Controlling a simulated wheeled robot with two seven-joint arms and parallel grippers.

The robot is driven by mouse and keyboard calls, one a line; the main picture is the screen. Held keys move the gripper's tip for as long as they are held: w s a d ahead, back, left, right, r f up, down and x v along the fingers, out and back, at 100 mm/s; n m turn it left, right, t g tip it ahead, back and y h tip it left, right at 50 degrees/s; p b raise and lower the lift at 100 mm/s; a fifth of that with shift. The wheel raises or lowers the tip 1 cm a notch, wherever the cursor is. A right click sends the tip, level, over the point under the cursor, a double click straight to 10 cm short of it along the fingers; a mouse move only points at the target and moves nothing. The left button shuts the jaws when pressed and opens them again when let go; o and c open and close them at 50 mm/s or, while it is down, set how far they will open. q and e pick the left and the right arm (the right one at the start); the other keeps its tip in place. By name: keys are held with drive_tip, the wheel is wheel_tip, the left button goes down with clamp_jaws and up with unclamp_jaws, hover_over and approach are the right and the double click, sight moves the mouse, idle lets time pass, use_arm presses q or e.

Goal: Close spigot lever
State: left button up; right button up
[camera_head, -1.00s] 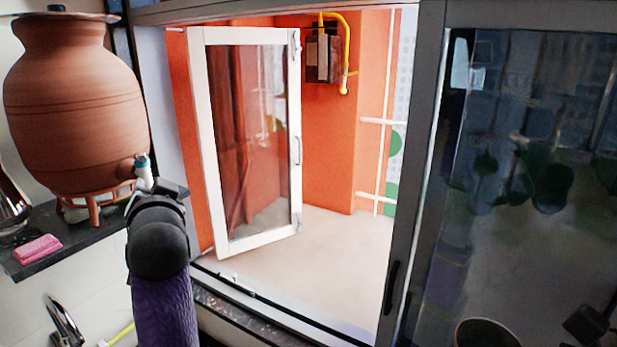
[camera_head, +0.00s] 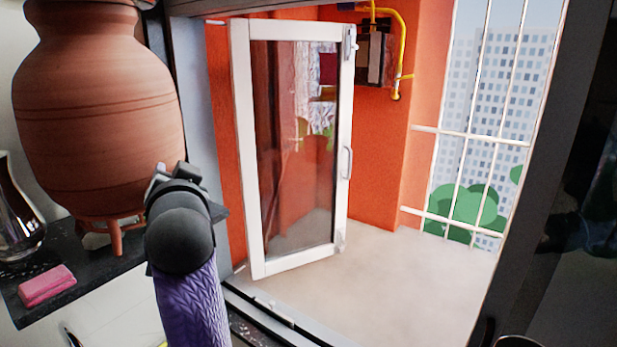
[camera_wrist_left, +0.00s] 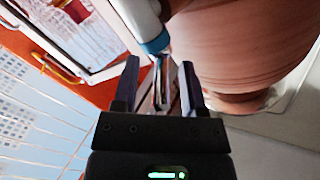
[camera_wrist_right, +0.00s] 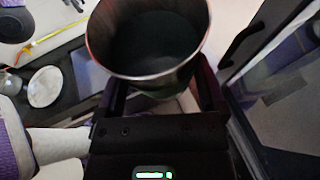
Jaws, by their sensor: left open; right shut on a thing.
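The clay waterpot (camera_head: 98,110) stands at the left of the head view. The spigot is hidden there behind my left gripper (camera_head: 172,175). In the left wrist view, the spigot (camera_wrist_left: 146,22) shows as a white body with a blue collar (camera_wrist_left: 156,44). My left gripper (camera_wrist_left: 160,85) is open, its fingers below the collar. A thin dark and pale part, perhaps the lever, lies between them in the picture; contact cannot be told. The pot (camera_wrist_left: 240,45) is beside it. My right gripper (camera_wrist_right: 160,88) is shut on a dark metal cup (camera_wrist_right: 150,35).
The pot's stand (camera_head: 116,238) rests on a dark shelf (camera_head: 75,262) with a pink sponge (camera_head: 47,285) and a shiny vessel (camera_head: 18,215). A white-framed window (camera_head: 243,150) stands open to the right of my left gripper.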

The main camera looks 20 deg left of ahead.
use_arm(q)
drive_tip(key=shift+s+d, duration=0.15)
drive_tip(key=shift+s, duration=0.05)
drive_tip(key=shift+c, duration=0.2)
use_arm(e)
drive_tip(key=shift+s+d, duration=0.1)
drive_tip(key=shift+s, duration=0.05)
use_arm(q)
drive_tip(key=shift+s+d+r, duration=0.1)
drive_tip(key=shift+c, duration=1.3)
use_arm(e)
drive_tip(key=shift+s+d, duration=0.1)
use_arm(q)
clamp_jaws()
